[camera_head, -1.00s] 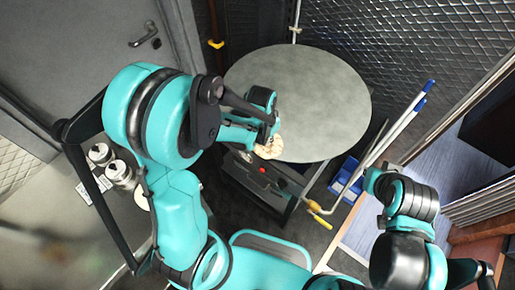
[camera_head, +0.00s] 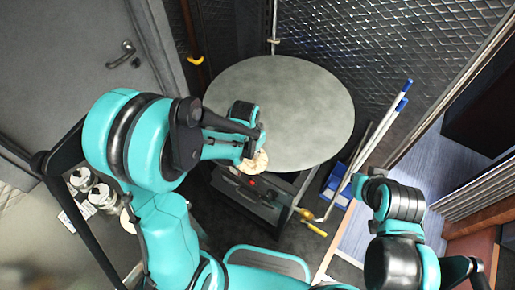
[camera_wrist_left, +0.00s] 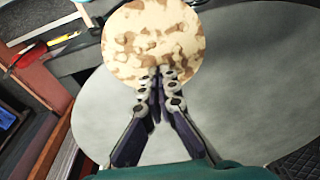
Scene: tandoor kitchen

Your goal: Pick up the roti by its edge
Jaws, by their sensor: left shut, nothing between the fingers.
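The roti (camera_head: 254,163) is a round, pale flatbread with brown spots. In the head view it is partly hidden by my left gripper (camera_head: 262,143). In the left wrist view the roti (camera_wrist_left: 152,38) shows nearly whole and overlaps the rim of the round grey top (camera_wrist_left: 240,70). My left gripper (camera_wrist_left: 163,76) is shut, its fingertips together over the roti's near edge with nothing between them. I cannot tell whether the tips touch the roti. My right arm is at the lower right of the head view; its fingers do not show.
The round grey top (camera_head: 310,110) is otherwise bare. A black unit with a red knob (camera_head: 252,182) stands below its near edge. Metal canisters (camera_head: 102,196) stand at lower left. A mesh wall is behind.

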